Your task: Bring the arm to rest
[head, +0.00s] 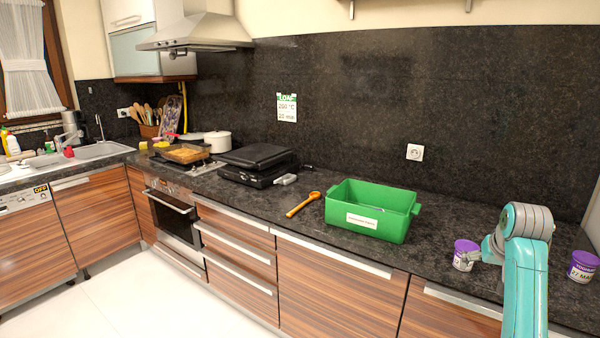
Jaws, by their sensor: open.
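My arm, teal with grey joints, rises at the lower right in the head view. My gripper (470,258) is low over the dark worktop (280,215), beside a white and purple tub (464,252). It is open. The arm's bent upper part hides some of the worktop behind it. I cannot tell whether the fingers touch the tub.
A second purple-lidded tub (582,267) stands at the far right. A green crate (372,210) stands left of my gripper, with a wooden spoon (303,204) and a black grill (258,165) further left. Worktop between crate and near tub is clear.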

